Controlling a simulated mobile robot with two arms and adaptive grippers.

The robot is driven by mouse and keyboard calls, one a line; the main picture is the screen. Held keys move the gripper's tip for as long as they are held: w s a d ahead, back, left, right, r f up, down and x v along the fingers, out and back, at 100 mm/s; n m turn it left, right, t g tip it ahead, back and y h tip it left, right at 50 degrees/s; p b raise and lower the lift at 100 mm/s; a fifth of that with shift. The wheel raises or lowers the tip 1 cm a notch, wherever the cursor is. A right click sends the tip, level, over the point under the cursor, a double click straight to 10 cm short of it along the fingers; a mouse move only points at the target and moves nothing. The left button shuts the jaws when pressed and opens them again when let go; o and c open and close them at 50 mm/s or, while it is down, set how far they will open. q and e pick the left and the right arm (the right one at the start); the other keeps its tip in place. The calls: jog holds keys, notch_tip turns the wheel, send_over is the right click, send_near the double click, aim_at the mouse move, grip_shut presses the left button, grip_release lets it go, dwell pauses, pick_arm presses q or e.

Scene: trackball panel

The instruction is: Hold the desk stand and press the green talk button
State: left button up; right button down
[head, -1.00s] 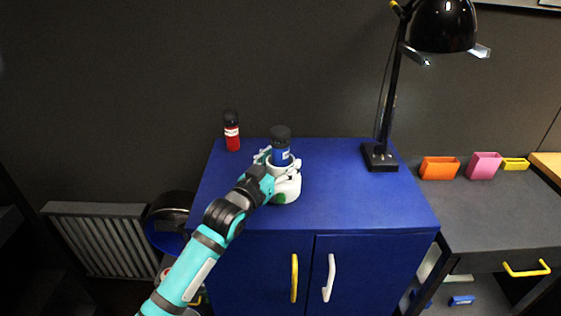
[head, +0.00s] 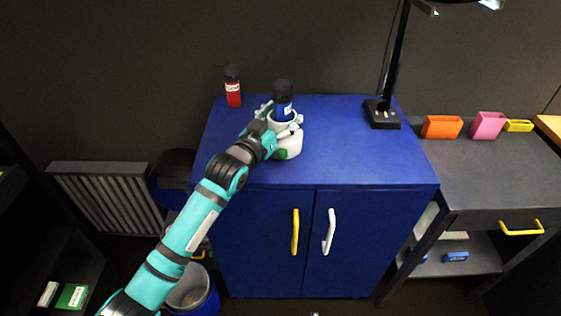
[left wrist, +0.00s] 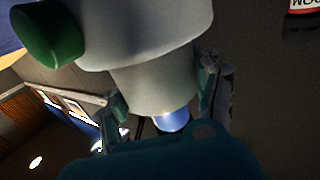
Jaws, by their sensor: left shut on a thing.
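The desk stand (head: 291,146) is white and rounded, upright on the blue cabinet top. The green talk button (head: 282,154) is on its lower front, partly behind my arm. A blue cylinder with a black top (head: 283,101) sits in the stand's upper ring. My left gripper (head: 282,121) is shut on the stand's narrower upper part. In the left wrist view the stand (left wrist: 145,35) is between both fingers, with the green button (left wrist: 50,32) at upper left, clear of the fingers. My right gripper is not in view.
The blue cabinet (head: 350,165) has free top space right of the stand. A red bottle (head: 233,88) stands at its back left and a black lamp (head: 382,113) at its back right. Orange (head: 442,127) and pink (head: 487,125) holders are on the dark side table.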

aim_at(281, 158)
pick_arm(q)
jog(key=shift+f, duration=0.15)
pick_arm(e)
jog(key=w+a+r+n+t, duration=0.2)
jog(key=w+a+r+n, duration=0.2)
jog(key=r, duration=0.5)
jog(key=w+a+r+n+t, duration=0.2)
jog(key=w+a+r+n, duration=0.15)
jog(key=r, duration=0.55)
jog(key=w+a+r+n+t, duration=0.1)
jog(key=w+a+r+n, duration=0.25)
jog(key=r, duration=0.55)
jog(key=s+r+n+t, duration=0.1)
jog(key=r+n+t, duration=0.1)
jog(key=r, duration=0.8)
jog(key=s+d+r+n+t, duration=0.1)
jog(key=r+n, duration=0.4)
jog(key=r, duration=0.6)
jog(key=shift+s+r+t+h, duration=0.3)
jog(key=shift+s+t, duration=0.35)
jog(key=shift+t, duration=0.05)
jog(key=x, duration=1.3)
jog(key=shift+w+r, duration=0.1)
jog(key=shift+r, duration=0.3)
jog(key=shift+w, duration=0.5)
